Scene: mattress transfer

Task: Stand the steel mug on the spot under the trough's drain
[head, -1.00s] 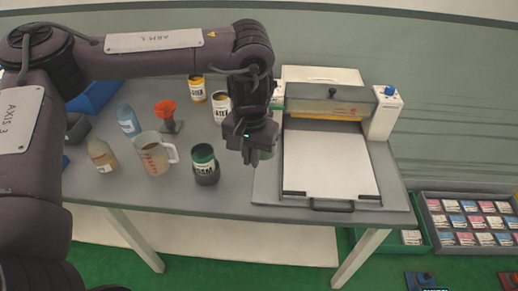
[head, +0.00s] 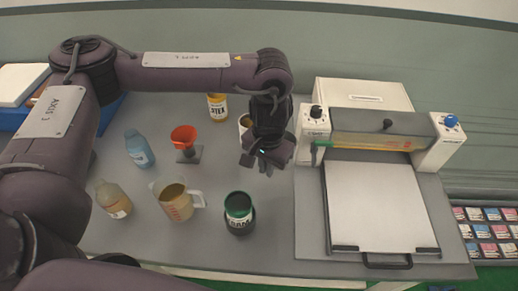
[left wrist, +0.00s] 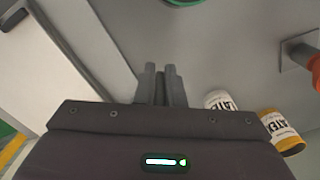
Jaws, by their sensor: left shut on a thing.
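My left gripper (head: 262,163) hangs over the grey table, between the cans and the machine's left edge. In the left wrist view its two fingers (left wrist: 161,74) are close together, pinching something narrow and dark that I cannot make out. I cannot recognise a steel mug, a trough drain or a marked spot under it in either view. My right gripper is not in view.
The flatbed machine (head: 375,205) fills the table's right side. A dark jar with a green top (head: 239,213), a measuring jug (head: 177,201), bottles (head: 139,150), an orange funnel (head: 184,137) and cans (head: 217,107) stand left. Some tabletop between jar and funnel is clear.

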